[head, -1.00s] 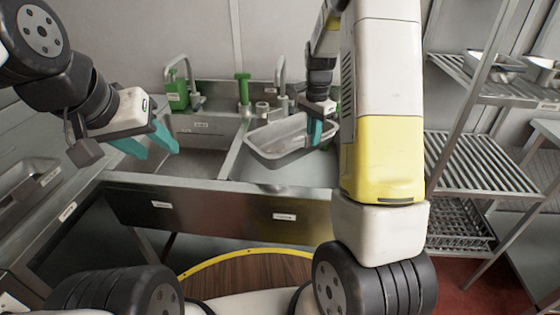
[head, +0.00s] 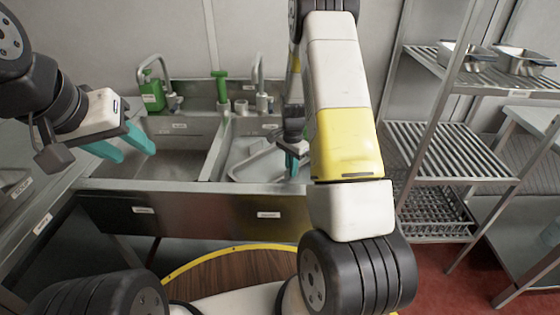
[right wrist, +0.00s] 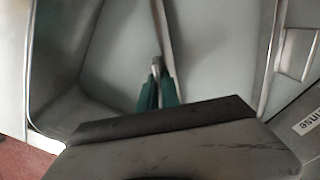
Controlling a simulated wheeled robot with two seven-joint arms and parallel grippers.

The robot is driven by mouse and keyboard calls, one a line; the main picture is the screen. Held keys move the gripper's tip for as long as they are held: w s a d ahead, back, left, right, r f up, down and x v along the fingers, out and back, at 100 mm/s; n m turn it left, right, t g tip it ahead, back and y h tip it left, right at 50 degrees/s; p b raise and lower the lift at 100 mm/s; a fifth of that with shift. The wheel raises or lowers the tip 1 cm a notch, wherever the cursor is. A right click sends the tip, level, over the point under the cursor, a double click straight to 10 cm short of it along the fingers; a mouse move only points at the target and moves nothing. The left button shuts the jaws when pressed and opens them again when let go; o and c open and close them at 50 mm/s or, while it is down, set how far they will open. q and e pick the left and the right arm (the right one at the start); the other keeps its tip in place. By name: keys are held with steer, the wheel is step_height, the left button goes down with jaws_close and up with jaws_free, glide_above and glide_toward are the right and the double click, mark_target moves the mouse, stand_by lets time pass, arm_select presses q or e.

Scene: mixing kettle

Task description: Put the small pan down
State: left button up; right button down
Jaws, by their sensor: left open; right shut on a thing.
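The small pan (head: 258,162) is a grey metal rectangular pan. In the head view it is down inside the right sink basin (head: 226,166), slightly tilted. My right gripper (head: 292,160) is shut on its rim at the pan's right side. In the right wrist view the teal fingers (right wrist: 158,92) pinch the thin rim. I cannot tell whether the pan touches the basin floor. My right arm hides part of the basin's right side. My left gripper (head: 125,148) is open and empty above the left sink basin (head: 180,155).
A green bottle (head: 152,101), a green-handled fitting (head: 221,88) and two taps stand along the sink's back edge. A wire shelf rack (head: 450,150) is on the right, with metal pans (head: 525,60) on its top shelf. The left basin looks empty.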

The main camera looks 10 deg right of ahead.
steer(key=shift+f, duration=1.8)
steer(key=c, duration=1.6)
jaws_free()
steer(key=shift+o, duration=0.2)
